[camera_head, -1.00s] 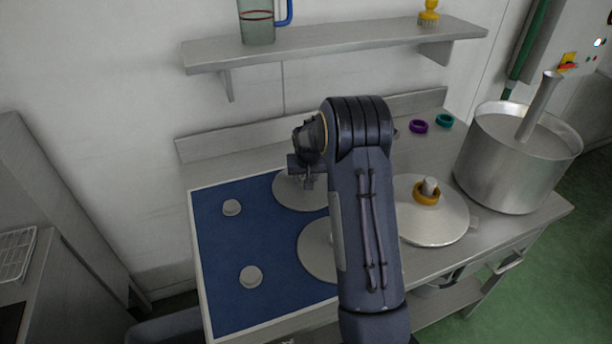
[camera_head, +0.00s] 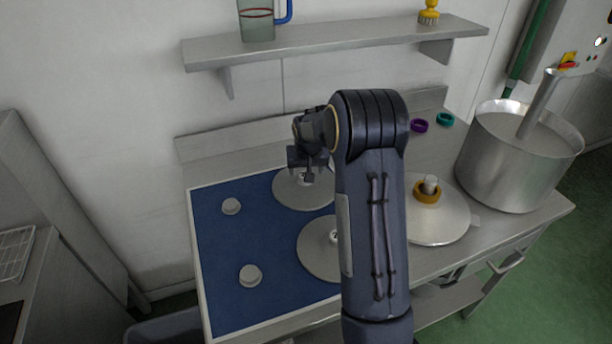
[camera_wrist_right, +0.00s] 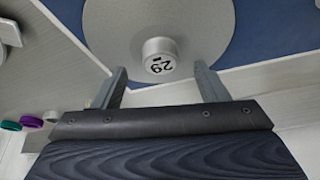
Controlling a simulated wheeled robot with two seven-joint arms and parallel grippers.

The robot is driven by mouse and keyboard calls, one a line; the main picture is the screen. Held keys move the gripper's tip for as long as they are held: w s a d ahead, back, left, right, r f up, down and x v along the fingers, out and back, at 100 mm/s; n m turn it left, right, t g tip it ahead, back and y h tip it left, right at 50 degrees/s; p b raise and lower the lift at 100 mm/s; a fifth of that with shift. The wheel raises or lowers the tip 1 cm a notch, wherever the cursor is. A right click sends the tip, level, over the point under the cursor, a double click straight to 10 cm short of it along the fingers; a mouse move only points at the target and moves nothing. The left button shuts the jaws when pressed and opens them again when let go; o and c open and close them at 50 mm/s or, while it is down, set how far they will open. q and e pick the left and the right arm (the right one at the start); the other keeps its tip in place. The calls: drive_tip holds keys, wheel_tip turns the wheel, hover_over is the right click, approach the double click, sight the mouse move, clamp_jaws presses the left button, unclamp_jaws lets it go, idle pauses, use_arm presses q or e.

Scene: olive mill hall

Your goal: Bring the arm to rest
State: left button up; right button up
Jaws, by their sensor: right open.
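My right arm reaches in from the bottom of the head view, and its gripper (camera_head: 307,172) hangs over the far grey disc (camera_head: 292,194) on the table. In the wrist view the gripper (camera_wrist_right: 162,82) is open, its two fingers apart with nothing held between them. A round knob with a number (camera_wrist_right: 160,58) on a grey disc (camera_wrist_right: 205,22) shows beyond the fingertips; contact cannot be told. A nearer disc (camera_head: 318,255) is partly hidden by my forearm. My left gripper is not in view.
A blue panel (camera_head: 222,240) carries two pale knobs. Right of my arm lie a lid with a yellow ring (camera_head: 440,222), a purple ring (camera_head: 419,126) and a teal ring (camera_head: 445,119). A steel pot (camera_head: 508,165) holds a paddle. A shelf (camera_head: 330,48) hangs above the table.

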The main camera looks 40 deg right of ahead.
drive_tip(key=shift+v, duration=2)
drive_tip(key=s+a+r+t+y, duration=0.1)
drive_tip(key=s+a+r+y, duration=0.2)
drive_tip(key=s+a+r, duration=0.45)
drive_tip(key=s+a+n+y, duration=0.1)
drive_tip(key=s+a+n, duration=0.1)
drive_tip(key=s+a, duration=0.6)
drive_tip(key=s+a+f+n+y, duration=0.1)
drive_tip(key=s+a+n+y, duration=0.1)
drive_tip(key=s+a, duration=0.7)
drive_tip(key=s+n, duration=0.1)
drive_tip(key=s, duration=0.4)
drive_tip(key=shift+s+a+t, duration=0.2)
drive_tip(key=shift+a+t, duration=0.05)
drive_tip(key=shift+t, duration=0.15)
